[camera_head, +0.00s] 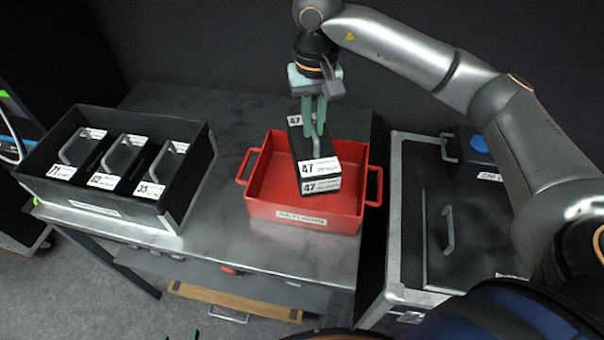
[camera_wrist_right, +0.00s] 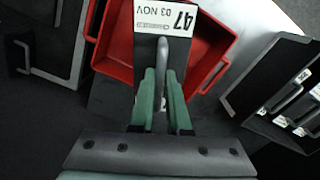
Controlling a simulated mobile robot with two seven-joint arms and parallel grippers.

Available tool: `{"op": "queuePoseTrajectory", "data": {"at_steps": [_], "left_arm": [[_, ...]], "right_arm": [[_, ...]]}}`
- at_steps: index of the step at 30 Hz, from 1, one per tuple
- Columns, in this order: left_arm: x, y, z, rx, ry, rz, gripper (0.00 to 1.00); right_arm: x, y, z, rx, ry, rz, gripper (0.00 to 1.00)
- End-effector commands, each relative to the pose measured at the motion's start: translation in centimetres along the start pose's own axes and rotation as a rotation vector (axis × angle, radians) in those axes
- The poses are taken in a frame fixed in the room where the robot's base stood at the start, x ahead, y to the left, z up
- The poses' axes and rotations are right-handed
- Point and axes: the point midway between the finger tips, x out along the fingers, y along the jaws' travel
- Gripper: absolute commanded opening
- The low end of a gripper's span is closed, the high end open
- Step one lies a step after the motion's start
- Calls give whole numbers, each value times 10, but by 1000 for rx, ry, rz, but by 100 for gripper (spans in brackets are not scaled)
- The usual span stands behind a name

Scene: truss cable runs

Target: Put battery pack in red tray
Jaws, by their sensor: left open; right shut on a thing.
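The battery pack (camera_head: 318,151) is a black box with white "47" labels and a grey handle. It is over the opening of the red tray (camera_head: 255,208), within its rim; I cannot tell whether it touches the tray floor. My right gripper (camera_head: 314,130) is shut on the pack's handle from above. In the right wrist view the green fingers (camera_wrist_right: 160,110) close around the handle, with the pack (camera_wrist_right: 150,50) and red tray (camera_wrist_right: 115,62) beyond. My left gripper (camera_head: 209,336) shows only as two green fingertips, apart and empty, at the bottom edge.
A black crate (camera_head: 190,187) with several labelled packs stands left on the dark metal table (camera_head: 230,115). A black case (camera_head: 405,235) with a blue-knobbed box (camera_head: 476,148) stands right. A wooden-edged drawer (camera_head: 235,300) is below. Table space between crate and tray is clear.

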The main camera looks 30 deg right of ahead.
Motion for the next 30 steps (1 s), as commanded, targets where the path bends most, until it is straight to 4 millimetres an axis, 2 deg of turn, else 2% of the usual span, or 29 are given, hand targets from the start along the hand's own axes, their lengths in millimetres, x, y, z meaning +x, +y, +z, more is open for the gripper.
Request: {"op": "queuePoseTrajectory", "data": {"at_steps": [4,13,20,27,30], "left_arm": [[-1,0,-1,0,-1,0,70],[-6,1,-3,-1,-6,1,70],[-7,1,-4,-1,-6,1,70],[-9,1,-6,-1,-6,1,70],[-10,1,-7,-1,-6,1,70]], "right_arm": [[5,0,0,0,1,-3,0],[50,0,0,0,2,-2,0],[64,-1,-1,1,4,-3,0],[92,0,-1,0,2,-3,0],[98,-1,-1,0,4,-4,0]]}}
